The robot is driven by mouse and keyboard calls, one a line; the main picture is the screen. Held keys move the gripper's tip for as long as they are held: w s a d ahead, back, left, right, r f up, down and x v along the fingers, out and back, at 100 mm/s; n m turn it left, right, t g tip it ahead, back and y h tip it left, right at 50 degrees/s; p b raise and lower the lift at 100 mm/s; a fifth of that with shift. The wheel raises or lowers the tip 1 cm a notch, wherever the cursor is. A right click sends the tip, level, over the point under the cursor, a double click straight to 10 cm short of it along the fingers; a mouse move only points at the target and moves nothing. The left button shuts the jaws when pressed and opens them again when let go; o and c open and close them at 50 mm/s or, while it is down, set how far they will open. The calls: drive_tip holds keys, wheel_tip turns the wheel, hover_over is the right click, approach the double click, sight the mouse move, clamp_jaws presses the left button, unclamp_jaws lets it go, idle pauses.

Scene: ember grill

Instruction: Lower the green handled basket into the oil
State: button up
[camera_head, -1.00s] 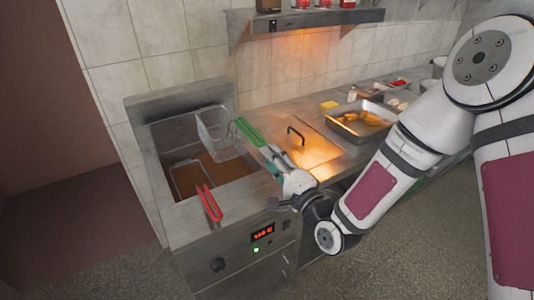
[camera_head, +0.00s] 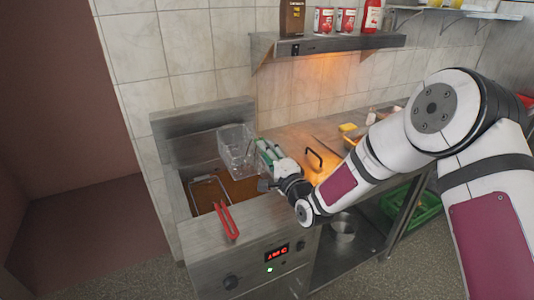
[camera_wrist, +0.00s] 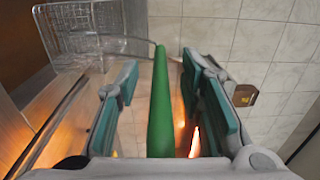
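The green handle (camera_wrist: 160,105) of a wire basket runs between the two teal pads of my gripper (camera_wrist: 165,85) in the wrist view. Gaps show on both sides of the handle, so the gripper looks open around it. The wire basket (camera_head: 237,150) is up near the back panel of the fryer, above the oil, and looks empty. It also shows at the upper left of the wrist view (camera_wrist: 90,32). In the head view my gripper (camera_head: 267,154) mostly hides the handle. The brown oil (camera_head: 245,189) fills the fryer vat.
A second basket (camera_head: 209,192) with a red handle (camera_head: 227,220) sits in the left part of the vat. A lid with a black handle (camera_head: 314,158) lies right of the fryer. A shelf (camera_head: 335,46) with cans and bottles hangs above. A green crate (camera_head: 424,205) stands lower right.

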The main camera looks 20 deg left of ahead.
drive_tip(key=shift+w+a, duration=0.1)
drive_tip(key=shift+c, duration=0.6)
clamp_jaws()
drive_tip(key=shift+r, duration=0.1)
drive_tip(key=shift+r+p, duration=0.45)
drive_tip(key=shift+r, duration=1.9)
